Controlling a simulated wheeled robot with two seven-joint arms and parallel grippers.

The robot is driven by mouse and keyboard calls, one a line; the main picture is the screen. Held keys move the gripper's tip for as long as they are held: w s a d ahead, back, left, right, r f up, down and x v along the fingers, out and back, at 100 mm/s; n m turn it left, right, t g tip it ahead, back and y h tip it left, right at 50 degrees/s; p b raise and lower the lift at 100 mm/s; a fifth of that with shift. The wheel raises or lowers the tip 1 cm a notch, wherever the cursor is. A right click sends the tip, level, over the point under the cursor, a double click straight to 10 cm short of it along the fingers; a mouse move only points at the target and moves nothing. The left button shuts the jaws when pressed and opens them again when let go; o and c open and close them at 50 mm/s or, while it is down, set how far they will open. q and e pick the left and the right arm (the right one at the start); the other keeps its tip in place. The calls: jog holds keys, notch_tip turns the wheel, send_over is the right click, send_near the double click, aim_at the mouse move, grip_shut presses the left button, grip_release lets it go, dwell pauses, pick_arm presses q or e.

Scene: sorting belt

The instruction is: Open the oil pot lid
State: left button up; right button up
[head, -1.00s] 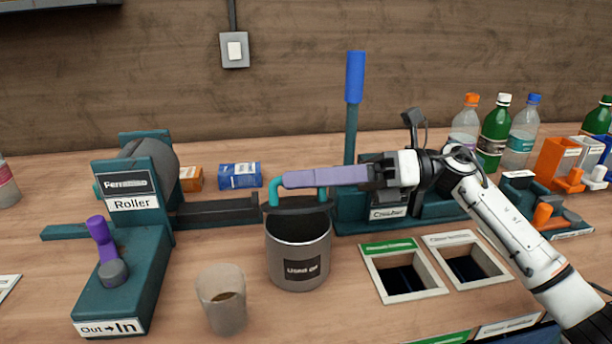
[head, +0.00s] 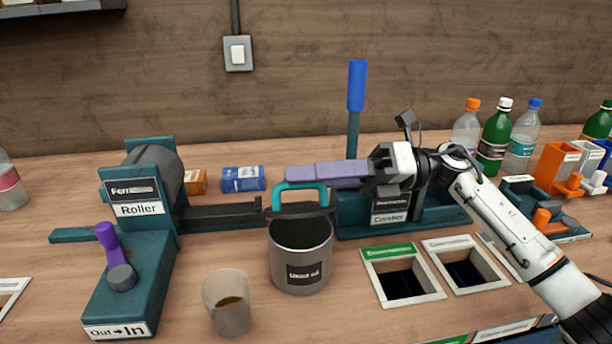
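The oil pot (head: 301,262) is a grey metal pot with a dark label, standing upright on the table in the middle of the head view. Its dark inside shows below the raised lid. The lid (head: 297,211) is a thin dark disc seen nearly edge-on above the pot's rim, apart from it at the front. Its teal handle (head: 275,193) stands on top. My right gripper (head: 300,175) reaches in from the right with its purple fingers at the handle, shut on it. My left gripper is not in view.
A roller machine (head: 137,210) stands left, a crusher (head: 388,205) with a blue-tipped lever behind right. A cup (head: 227,303) with brown content stands front left of the pot. Two framed openings (head: 403,277) lie to the right, with several bottles (head: 494,140) farther back.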

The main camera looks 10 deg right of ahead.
jog(key=shift+o, duration=0.2)
jog(key=shift+d, duration=0.1)
jog(key=d+b, duration=0.1)
jog(key=d, duration=0.9)
jog(key=shift+d, duration=0.1)
